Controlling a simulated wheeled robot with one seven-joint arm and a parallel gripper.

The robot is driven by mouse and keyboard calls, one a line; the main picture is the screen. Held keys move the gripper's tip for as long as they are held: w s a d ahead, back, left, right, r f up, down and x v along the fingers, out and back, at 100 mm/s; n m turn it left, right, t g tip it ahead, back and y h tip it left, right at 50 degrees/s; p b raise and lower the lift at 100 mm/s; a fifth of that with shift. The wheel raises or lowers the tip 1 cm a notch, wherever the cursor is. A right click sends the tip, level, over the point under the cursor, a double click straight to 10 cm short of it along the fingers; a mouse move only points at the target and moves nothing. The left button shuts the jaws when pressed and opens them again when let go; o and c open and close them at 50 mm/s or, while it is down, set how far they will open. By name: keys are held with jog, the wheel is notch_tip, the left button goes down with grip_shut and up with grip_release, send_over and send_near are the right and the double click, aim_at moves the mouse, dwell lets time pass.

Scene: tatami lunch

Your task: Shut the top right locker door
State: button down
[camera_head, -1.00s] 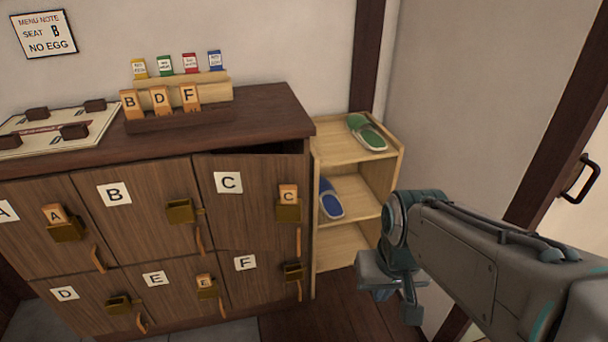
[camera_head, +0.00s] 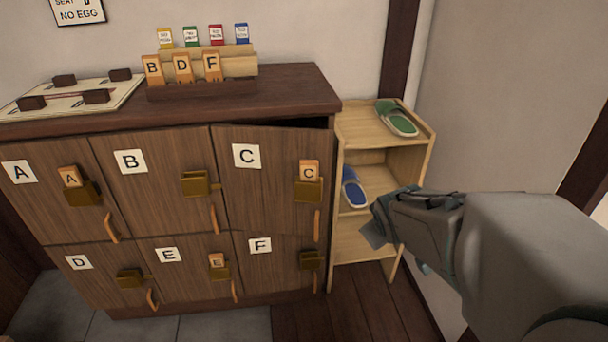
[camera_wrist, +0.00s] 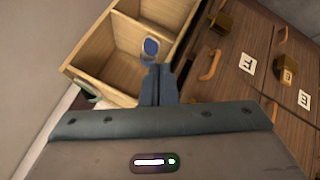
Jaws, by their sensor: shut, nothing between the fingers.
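The top right locker door (camera_head: 265,180), labelled C, stands slightly ajar. A dark gap shows along its top edge under the cabinet top. It has a brass holder (camera_head: 308,190) with an orange C tag (camera_head: 309,170) and an orange pull handle (camera_head: 317,225) near its right edge. My gripper (camera_head: 372,236) is right of the door, in front of the small wooden shelf, apart from the door. In the wrist view my gripper's fingers (camera_wrist: 157,86) are together and empty, over the shelf. Door C cannot be made out in the wrist view.
The wooden shelf (camera_head: 365,246) stands beside the lockers, with a green slipper (camera_head: 397,121) on top and a blue slipper (camera_head: 354,188) below. Door F (camera_head: 268,272) is under door C. A wall rises at right. Wooden floor shows in front.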

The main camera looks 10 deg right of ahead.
jog(key=w+d+f+n+t+y+b, duration=0.1)
jog(key=w+f+n+t+y+b, duration=0.2)
jog(key=w+f+n+t+b, duration=0.5)
jog(key=s+a+f+n+y+b, duration=0.2)
jog(key=s+a+n+y+b, duration=0.2)
jog(key=n+y+b, duration=0.45)
jog(key=w+a+n+p, duration=0.2)
jog(key=w+a+p, duration=0.2)
jog(key=w+p, duration=0.6)
jog(key=shift+w+r, duration=0.3)
jog(key=shift+w, duration=1.1)
